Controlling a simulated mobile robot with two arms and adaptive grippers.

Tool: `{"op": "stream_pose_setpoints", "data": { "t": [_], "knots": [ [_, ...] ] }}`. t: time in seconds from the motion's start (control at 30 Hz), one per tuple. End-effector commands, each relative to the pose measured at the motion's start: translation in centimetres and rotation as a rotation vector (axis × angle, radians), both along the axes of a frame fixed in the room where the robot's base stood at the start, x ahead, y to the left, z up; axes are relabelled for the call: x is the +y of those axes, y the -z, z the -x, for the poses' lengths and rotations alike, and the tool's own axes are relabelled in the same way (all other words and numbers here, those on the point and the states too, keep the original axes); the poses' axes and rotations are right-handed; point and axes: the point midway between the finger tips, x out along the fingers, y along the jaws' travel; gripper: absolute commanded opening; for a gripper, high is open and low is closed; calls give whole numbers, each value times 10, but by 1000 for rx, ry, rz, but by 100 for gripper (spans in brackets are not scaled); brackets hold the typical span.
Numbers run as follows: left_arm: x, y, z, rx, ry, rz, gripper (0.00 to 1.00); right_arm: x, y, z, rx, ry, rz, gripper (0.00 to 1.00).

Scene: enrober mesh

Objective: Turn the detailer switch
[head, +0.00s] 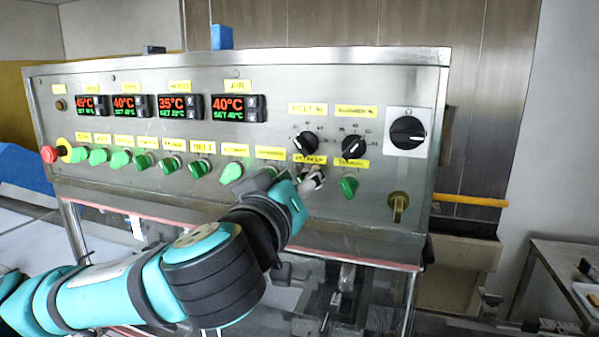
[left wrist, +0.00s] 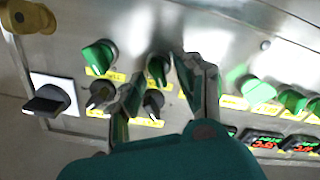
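A row of green rotary switches runs along the steel control panel (head: 300,80), under yellow labels too blurred to read surely, so I cannot tell which is the detailer switch. My left gripper (head: 314,180) is at the panel, near the right end of the row. In the left wrist view, the open fingers of my left gripper (left wrist: 157,70) stand either side of one green switch (left wrist: 158,69); contact is unclear. The rightmost green switch (head: 348,186) is beside the gripper and also shows in the left wrist view (left wrist: 98,55). My right gripper is not in view.
Two black knobs (head: 305,143) (head: 354,146) sit just above the gripper. A large black rotary switch (head: 407,133) and a brass handle (head: 398,205) are at right. A red emergency button (head: 49,154) is at far left. Several temperature displays (head: 228,108) line the top.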

Motion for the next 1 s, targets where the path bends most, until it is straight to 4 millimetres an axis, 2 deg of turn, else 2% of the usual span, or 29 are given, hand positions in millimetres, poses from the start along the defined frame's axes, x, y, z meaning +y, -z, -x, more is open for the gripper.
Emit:
{"op": "stream_pose_setpoints", "data": {
  "t": [0.27, 0.53, 0.83, 1.0],
  "knots": [
    [0, 0, -1, 0, 1, 0, 35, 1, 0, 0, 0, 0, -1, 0],
    [0, 0, -1, -1, 0, 0, 1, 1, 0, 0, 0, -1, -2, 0],
    [0, 1, -1, -2, 0, -4, 0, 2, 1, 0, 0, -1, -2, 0],
    [-1, 3, -1, -13, 0, -36, 0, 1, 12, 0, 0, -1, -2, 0]
  ]
}}
